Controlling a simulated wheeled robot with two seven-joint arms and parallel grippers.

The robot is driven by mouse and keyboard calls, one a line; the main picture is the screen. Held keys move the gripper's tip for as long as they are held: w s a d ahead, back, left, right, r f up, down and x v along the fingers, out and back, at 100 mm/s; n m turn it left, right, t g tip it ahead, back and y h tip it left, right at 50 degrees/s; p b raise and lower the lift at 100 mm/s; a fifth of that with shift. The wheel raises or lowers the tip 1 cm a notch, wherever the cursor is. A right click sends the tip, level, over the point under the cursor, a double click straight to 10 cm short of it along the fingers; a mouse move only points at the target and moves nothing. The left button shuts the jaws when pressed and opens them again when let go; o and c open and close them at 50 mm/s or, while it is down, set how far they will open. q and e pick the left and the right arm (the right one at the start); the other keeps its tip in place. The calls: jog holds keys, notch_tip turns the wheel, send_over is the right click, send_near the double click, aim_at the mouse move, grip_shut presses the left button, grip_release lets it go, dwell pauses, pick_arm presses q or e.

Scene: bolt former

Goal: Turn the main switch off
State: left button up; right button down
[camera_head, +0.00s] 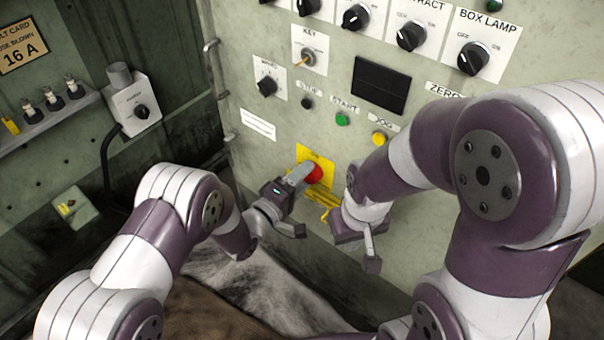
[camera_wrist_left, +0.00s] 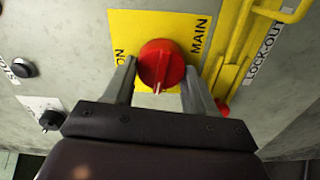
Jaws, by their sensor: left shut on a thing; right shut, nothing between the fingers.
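The main switch is a red rotary knob (camera_head: 315,173) on a yellow plate (camera_head: 308,154) on the grey-green panel. In the left wrist view the red knob (camera_wrist_left: 160,63) sits between the two fingers of my left gripper (camera_wrist_left: 163,80), which is shut on it. A small pale mark shows at the knob's lower edge there. The yellow plate (camera_wrist_left: 125,28) reads "MAIN" to the right of the knob and "ON" to its left. In the head view my left gripper (camera_head: 303,178) partly hides the knob. My right gripper (camera_head: 371,262) is shut and empty, right of and below the switch.
A yellow lock-out bar (camera_wrist_left: 236,50) runs close beside the knob. A green start button (camera_head: 342,119), a yellow jog button (camera_head: 379,139) and several black selector knobs are above. My right arm covers much of the panel's right side. A grey box with a knob (camera_head: 136,103) stands left.

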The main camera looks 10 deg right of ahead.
pick_arm(q)
jog(key=shift+n, duration=0.6)
jog(key=shift+f, duration=0.1)
jog(key=o, duration=1)
jog(key=p+v, duration=0.2)
jog(key=v, duration=1)
jog(key=shift+s+a+p, duration=0.25)
jog(key=shift+p, duration=0.1)
